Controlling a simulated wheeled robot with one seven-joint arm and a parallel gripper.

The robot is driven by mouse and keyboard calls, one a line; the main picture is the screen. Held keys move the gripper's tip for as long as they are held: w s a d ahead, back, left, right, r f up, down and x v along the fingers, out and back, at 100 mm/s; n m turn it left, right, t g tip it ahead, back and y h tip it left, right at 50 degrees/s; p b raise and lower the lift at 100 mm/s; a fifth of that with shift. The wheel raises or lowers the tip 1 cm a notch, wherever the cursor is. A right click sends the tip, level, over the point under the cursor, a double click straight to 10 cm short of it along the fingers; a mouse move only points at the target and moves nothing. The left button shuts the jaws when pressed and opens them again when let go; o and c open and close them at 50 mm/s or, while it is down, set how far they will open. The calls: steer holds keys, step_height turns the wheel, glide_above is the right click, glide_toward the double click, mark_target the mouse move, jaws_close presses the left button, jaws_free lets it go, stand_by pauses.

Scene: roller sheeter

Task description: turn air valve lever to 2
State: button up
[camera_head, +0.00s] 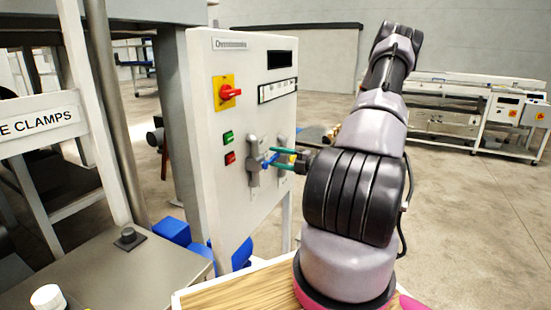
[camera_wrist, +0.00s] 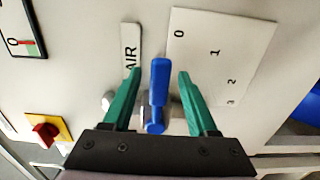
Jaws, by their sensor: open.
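The blue air valve lever (camera_wrist: 158,85) shows in the wrist view and points up the picture, nearest to the 0 mark. The white scale plate (camera_wrist: 215,65) beside it carries 0, 1, 2 and 3, and the AIR label (camera_wrist: 130,47) is at its upper left. My gripper (camera_wrist: 159,78) is open, with one green finger on each side of the lever and a visible gap to both. In the head view my gripper (camera_head: 273,157) is at the control panel's front, around the blue lever (camera_head: 267,161). Lever contact is not seen.
The control panel (camera_head: 215,160) has a red rotary switch (camera_head: 228,92) on yellow, and green and red buttons (camera_head: 229,138) left of the lever. A grey handle (camera_head: 253,165) stands close beside my fingers. A wooden-topped table (camera_head: 240,290) is below. Open floor lies right.

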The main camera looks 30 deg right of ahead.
steer(key=shift+w+a, duration=0.25)
steer(key=shift+w, duration=0.05)
jaws_close()
stand_by(1.3)
